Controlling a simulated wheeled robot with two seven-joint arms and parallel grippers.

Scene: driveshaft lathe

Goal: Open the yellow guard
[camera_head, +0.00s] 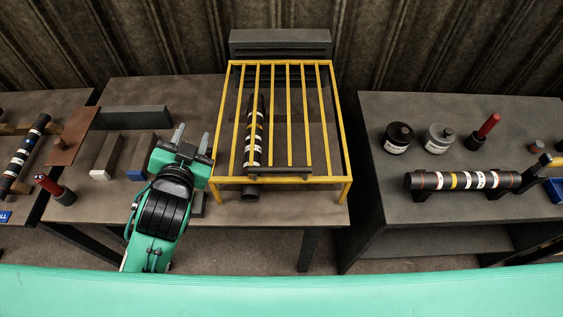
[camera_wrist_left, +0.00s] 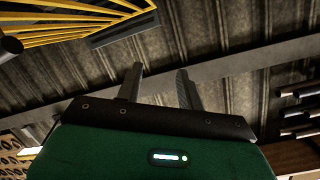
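The yellow guard (camera_head: 238,100), a barred cage, stands closed over the middle table in the head view. A dark handle bar (camera_head: 265,170) runs along its near side. A dark shaft with white bands (camera_head: 254,135) lies under the bars. My left gripper (camera_head: 193,136) is just left of the guard, fingers apart and empty, pointing away from me. In the left wrist view the two fingers (camera_wrist_left: 158,88) are spread with nothing between them, and the yellow bars (camera_wrist_left: 85,20) show at the upper left. My right gripper is not in view.
The middle table (camera_head: 300,211) carries blocks (camera_head: 107,155) left of my gripper. The right table (camera_head: 400,225) holds a banded shaft (camera_head: 460,180), two round pots (camera_head: 398,137) and a red-handled tool (camera_head: 488,126). A left table holds another shaft (camera_head: 22,155).

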